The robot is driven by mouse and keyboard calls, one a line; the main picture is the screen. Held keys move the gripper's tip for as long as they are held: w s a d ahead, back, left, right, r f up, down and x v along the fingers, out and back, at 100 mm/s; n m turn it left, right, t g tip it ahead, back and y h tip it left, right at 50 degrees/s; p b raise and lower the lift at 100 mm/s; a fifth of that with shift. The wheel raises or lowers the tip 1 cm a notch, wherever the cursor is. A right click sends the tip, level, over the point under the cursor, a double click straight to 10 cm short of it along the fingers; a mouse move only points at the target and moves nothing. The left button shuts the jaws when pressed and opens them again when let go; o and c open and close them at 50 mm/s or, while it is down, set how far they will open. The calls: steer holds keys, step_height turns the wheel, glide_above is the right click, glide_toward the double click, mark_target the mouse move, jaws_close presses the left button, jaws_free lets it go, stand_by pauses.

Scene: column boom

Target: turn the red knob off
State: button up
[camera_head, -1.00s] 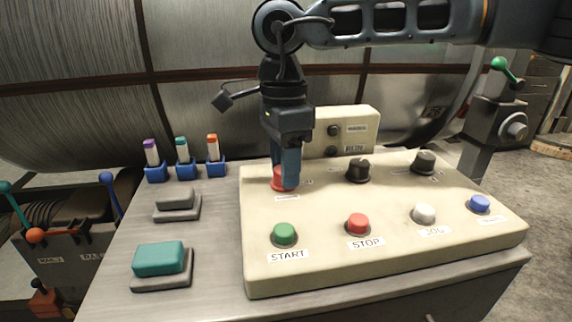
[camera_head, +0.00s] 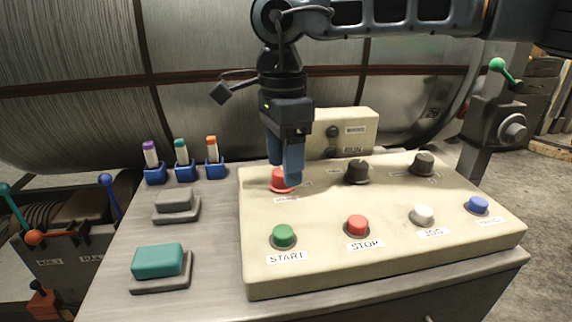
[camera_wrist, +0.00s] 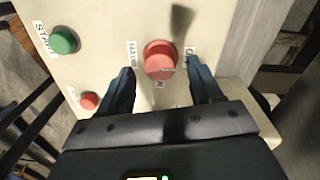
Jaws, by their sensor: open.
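The red knob (camera_head: 277,181) is at the back left of the cream control panel (camera_head: 330,270), partly hidden behind my gripper in the head view. In the wrist view the red knob (camera_wrist: 160,60) is round, with small labels around it. My gripper (camera_head: 285,172) points down over the knob. In the wrist view its two open fingers (camera_wrist: 160,85) are on either side of the knob's near edge, with gaps to it. I cannot tell how high the fingertips are above the panel.
Two black knobs (camera_head: 358,171) (camera_head: 423,164) stand to the right. Green START (camera_head: 283,236), red STOP (camera_head: 357,225), white (camera_head: 423,214) and blue (camera_head: 478,205) buttons line the front. A raised box (camera_head: 357,122) stands behind. Switches in blue holders (camera_head: 185,172) are at left.

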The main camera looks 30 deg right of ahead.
step_height(320, 180, up, 6)
steer(key=shift+d+r, duration=0.15)
steer(key=shift+r, duration=0.05)
stand_by(0.6)
